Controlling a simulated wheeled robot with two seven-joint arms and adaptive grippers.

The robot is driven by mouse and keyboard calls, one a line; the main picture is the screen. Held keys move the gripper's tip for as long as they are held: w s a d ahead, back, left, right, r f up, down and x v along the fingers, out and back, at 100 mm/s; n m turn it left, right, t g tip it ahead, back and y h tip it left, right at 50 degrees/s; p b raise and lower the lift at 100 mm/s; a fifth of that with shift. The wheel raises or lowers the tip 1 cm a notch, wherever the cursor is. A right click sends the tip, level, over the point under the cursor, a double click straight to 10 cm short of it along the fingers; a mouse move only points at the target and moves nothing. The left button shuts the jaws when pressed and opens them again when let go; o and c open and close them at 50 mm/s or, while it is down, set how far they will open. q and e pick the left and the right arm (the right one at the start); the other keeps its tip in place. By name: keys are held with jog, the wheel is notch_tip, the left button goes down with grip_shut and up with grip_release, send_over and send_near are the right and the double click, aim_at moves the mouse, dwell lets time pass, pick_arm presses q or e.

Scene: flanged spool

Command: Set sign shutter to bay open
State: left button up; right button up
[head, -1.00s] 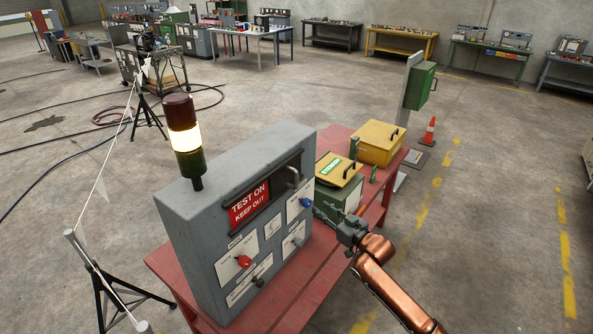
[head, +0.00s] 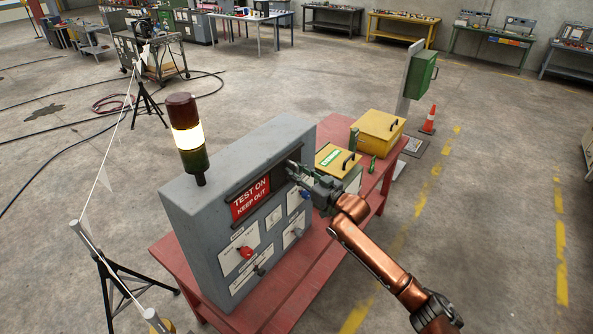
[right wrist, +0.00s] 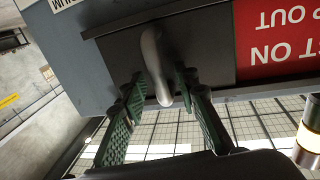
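The grey control panel (head: 190,235) stands on a red table and carries the sign shutter along its upper front. The red sign (head: 250,199) reads "TEST ON KEEP OUT", and it also shows upside down in the right wrist view (right wrist: 280,42). A dark plate lies beside the sign, with a grey handle (right wrist: 153,55) standing out from it. My right gripper (head: 296,170) is at this handle. In the right wrist view its green fingers (right wrist: 161,88) are apart, one on each side of the handle, with small gaps visible. My left gripper is not in view.
A lit signal tower (head: 187,137) stands on the panel. Below the sign are a red knob (head: 246,252) and other knobs. Yellow-lidded boxes (head: 378,131) sit on the table (head: 325,232) behind the panel. A rope barrier (head: 98,180) is at left.

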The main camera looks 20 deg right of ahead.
jog(key=shift+c, duration=0.5)
jog(key=c, duration=0.6)
grip_shut()
